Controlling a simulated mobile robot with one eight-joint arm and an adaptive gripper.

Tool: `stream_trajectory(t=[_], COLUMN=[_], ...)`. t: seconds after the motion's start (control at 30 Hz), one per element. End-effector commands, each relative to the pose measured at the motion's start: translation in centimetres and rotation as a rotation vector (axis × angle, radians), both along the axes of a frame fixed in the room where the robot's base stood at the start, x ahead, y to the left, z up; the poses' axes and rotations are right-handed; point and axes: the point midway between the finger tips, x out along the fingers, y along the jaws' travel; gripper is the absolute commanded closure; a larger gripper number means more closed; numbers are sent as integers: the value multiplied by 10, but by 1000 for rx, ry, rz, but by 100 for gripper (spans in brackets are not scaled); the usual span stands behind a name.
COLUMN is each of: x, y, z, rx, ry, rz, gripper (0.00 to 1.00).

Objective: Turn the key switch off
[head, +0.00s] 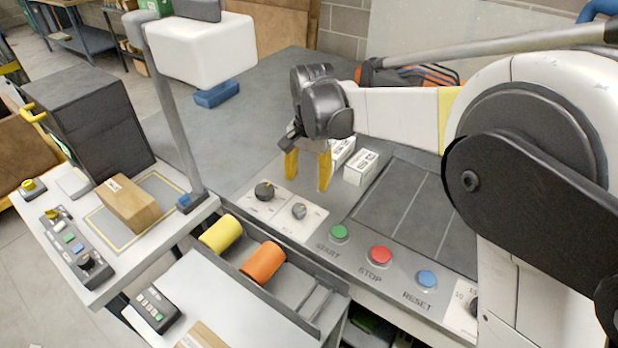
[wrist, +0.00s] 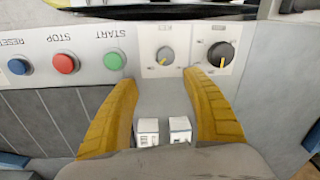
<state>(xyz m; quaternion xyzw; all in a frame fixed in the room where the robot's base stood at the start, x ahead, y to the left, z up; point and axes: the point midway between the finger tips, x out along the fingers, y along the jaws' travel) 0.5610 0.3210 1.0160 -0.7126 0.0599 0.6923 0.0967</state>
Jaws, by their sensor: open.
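Two round knobs sit on white plates at the left end of the grey control panel. I cannot read the plate labels. My gripper (head: 308,182) is open and empty, its yellow fingers pointing down behind the grey knob, apart from it. In the wrist view the fingertips (wrist: 163,84) are spread below the grey knob.
Green START (head: 339,232), red STOP (head: 380,255) and blue RESET (head: 427,279) buttons line the panel's front. Two small white boxes (head: 361,167) stand close beside the gripper. A grey post (head: 170,100) rises at left. Yellow and orange cylinders (head: 263,262) lie in the tray in front.

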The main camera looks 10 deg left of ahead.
Motion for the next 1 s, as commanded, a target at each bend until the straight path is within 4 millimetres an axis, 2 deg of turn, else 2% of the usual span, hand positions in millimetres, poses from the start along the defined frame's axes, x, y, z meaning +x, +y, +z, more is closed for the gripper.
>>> stream_trajectory(t=[0.03, 0.17, 0.27, 0.5, 0.7, 0.83, 1.0], x=[1, 1, 1, 2, 2, 2, 2], y=[10, 21, 23, 24, 25, 25, 25], z=[-4, -16, -29, -77, -109, -119, -122], rx=[-6, -14, -14, -14, -14, -14, -14], ry=[12, 27, 31, 28, 28, 28, 28], rz=[-3, -12, -13, -12, -12, -12, -12], gripper=[43, 43, 43, 43, 43, 43, 43])
